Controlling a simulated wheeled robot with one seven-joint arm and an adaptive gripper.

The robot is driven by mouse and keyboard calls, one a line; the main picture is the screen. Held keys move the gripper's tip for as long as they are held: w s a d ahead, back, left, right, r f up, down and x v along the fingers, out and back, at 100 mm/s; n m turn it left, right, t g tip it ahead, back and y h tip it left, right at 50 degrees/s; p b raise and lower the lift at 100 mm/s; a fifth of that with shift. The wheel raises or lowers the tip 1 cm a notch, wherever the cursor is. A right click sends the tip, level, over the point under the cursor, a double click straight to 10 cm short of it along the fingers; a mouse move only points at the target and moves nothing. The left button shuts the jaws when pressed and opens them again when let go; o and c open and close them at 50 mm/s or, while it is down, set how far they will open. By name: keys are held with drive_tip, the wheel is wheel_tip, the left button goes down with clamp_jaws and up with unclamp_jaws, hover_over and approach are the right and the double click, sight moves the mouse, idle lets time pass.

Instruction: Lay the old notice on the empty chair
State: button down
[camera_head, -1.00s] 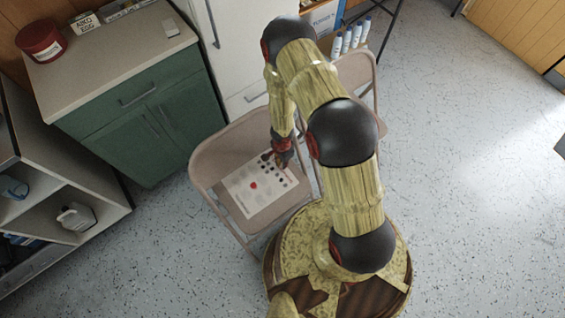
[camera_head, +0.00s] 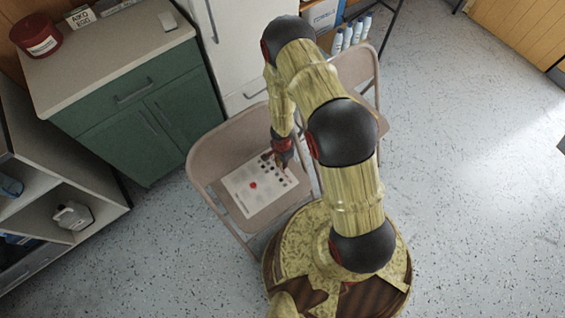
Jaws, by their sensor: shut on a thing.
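The notice (camera_head: 247,194), a white sheet with a red spot and rows of dark dots, is over the seat of the left folding chair (camera_head: 203,158). It looks flat and level with the seat; I cannot tell whether it touches the seat. My gripper (camera_head: 281,160) is at the sheet's upper right edge and is shut on it. The fingertips are small and partly hidden. A second folding chair (camera_head: 367,68) stands behind my arm, and its seat is mostly hidden.
A green cabinet (camera_head: 150,127) with a pale top stands at the upper left, beside a white fridge (camera_head: 232,40). A shelf unit (camera_head: 95,222) with a jug (camera_head: 72,215) is at the left. Several bottles (camera_head: 352,33) stand at the back. The floor at right is clear.

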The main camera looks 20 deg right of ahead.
drive_tip(key=shift+f, duration=0.4)
drive_tip(key=c, duration=1.9)
unclamp_jaws()
drive_tip(key=shift+o, duration=0.5)
drive_tip(key=shift+r, duration=0.1)
drive_tip(key=shift+r, duration=3.6)
drive_tip(key=shift+a, duration=0.1)
